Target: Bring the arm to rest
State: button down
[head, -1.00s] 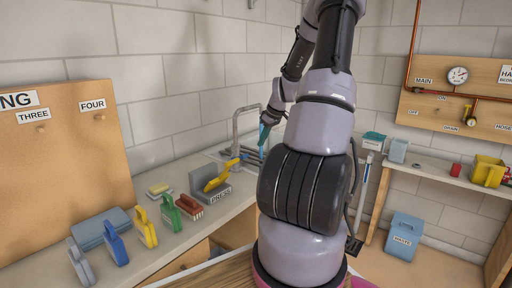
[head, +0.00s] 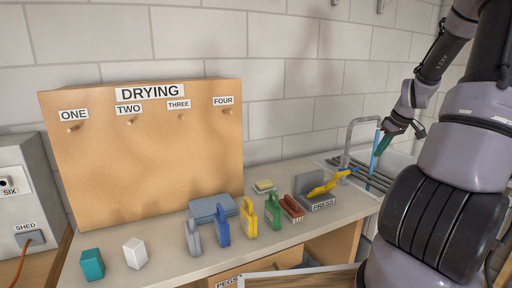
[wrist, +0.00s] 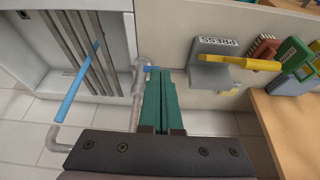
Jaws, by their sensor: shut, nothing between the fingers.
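My gripper (head: 384,144) is at the right of the head view, at the end of my raised arm, near the sink tap. In the wrist view its two green fingers (wrist: 159,104) lie side by side, closed, with nothing between them. The grey tap (head: 349,138) stands just left of it in the head view; its pipe (wrist: 138,95) is beside the fingers in the wrist view. A blue stick (head: 376,150) stands near the fingers in the head view; it lies apart from them, across the drain slats, in the wrist view (wrist: 76,88).
The press (head: 316,190) with a yellow handle stands on the bench left of the sink. Several coloured clip-like items, a red brush (head: 291,208), a teal block (head: 92,264) and a white block (head: 135,253) line the bench. The drying board (head: 150,165) stands behind, its pegs bare.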

jog(key=s+a+r+m+h, duration=0.1)
jog(key=s+a+r+m, duration=0.15)
jog(key=a+r, duration=0.65)
jog(key=s+a+r+m+t, duration=0.1)
jog(key=s+a+r+m, duration=0.1)
jog(key=s+a+r, duration=0.4)
jog(key=s+a+r+m+t+y, duration=0.1)
jog(key=s+a+r+m, duration=0.2)
jog(key=s+a+r, duration=0.4)
jog(key=s+a, duration=0.3)
jog(key=s, duration=0.4)
jog(key=shift+s+a+r+t+y, duration=0.15)
jog(key=shift+a+r+t+y, duration=0.15)
jog(key=shift+a+t, duration=0.1)
jog(key=shift+m, duration=0.25)
